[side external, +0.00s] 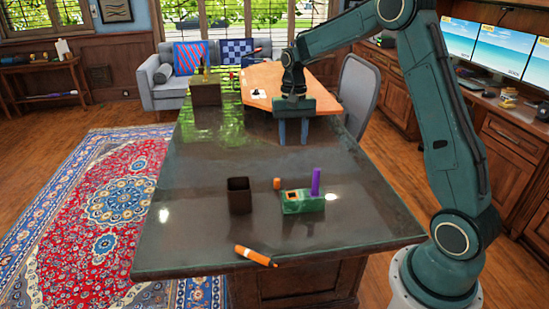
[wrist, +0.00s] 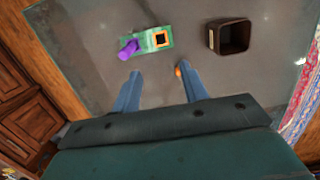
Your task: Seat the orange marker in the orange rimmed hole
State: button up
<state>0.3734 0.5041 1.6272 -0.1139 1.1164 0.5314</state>
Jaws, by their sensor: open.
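An orange marker (side external: 255,256) with a dark end lies on its side at the table's front edge; it is not in the wrist view. A green block (side external: 303,207) has an orange-rimmed hole (side external: 292,195), which looks empty in the wrist view (wrist: 162,40). A purple marker (side external: 316,181) stands upright at the block's other end; it also shows in the wrist view (wrist: 129,49). My gripper (side external: 293,142) is open and empty above the table, farther back than the block. Its fingers (wrist: 160,74) point down.
A dark open box (side external: 239,195) stands left of the block, also in the wrist view (wrist: 212,38). A short orange cylinder (side external: 277,184) stands between them, partly hidden by a finger in the wrist view (wrist: 179,70). The tabletop around them is mostly clear.

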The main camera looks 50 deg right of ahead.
jog(key=s+a+f+n+t, duration=0.2)
jog(key=s+a+f+n, duration=0.1)
jog(key=a, duration=0.5)
jog(key=s+a+f+n+t+h, duration=0.1)
jog(key=s+a+f+n+t, duration=0.1)
jog(key=a, duration=0.6)
jog(key=s+a+f+n+t+h, duration=0.1)
jog(key=s+a+f+n, duration=0.3)
jog(key=s+a+n, duration=0.2)
jog(key=shift+s+a+f+t, duration=0.15)
jog(key=shift+a+f+t, duration=0.25)
jog(key=shift+a, duration=0.75)
send_over(256, 257)
jog(key=s, duration=0.3)
notch_tip(256, 257, down, 8)
jog(key=shift+w, duration=0.15)
